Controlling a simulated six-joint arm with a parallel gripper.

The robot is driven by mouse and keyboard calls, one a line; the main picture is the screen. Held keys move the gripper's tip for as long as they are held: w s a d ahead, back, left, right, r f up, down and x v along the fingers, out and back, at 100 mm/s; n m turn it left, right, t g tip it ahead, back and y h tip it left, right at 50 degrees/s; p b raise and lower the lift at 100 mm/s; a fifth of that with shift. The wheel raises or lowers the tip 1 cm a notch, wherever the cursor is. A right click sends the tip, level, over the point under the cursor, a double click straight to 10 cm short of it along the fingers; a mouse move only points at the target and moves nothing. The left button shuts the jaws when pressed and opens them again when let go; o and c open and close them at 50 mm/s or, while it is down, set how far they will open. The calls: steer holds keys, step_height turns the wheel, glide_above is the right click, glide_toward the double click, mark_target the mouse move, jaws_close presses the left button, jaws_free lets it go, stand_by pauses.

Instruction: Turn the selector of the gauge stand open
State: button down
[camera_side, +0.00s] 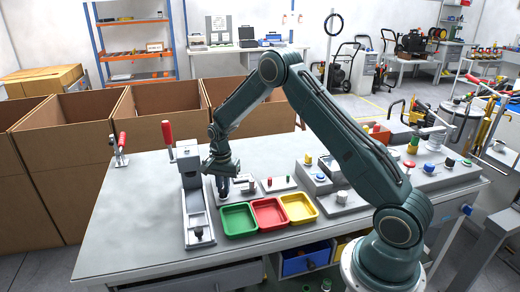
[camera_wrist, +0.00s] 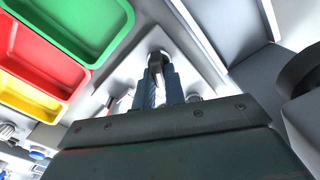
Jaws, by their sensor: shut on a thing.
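My gripper (camera_side: 224,187) reaches down over a small light plate behind the green tray. I take this plate (camera_wrist: 125,68) to be the gauge stand's base; it shows in the wrist view below the fingers. My gripper also shows in the wrist view (camera_wrist: 157,78), its two dark fingers close together. They are shut on a small part at a round fitting (camera_wrist: 158,55) on the plate, which looks like the selector. The fingers hide most of this part, so I cannot tell its turn angle.
A tall grey stand (camera_side: 194,205) is close on the left. Green (camera_side: 238,233), red (camera_side: 268,228) and yellow (camera_side: 299,220) trays sit in front. A plate with a small red peg (camera_side: 279,184) lies to the right. A red-handled clamp (camera_side: 168,134) is behind.

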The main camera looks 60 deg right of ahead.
steer(key=n, duration=0.6)
steer(key=shift+w, duration=0.15)
stand_by(0.3)
steer(key=c, duration=1.5)
jaws_free()
steer(key=shift+o, duration=0.2)
steer(key=shift+r, duration=0.2)
step_height(320, 180, up, 14)
steer(key=shift+f, duration=0.25)
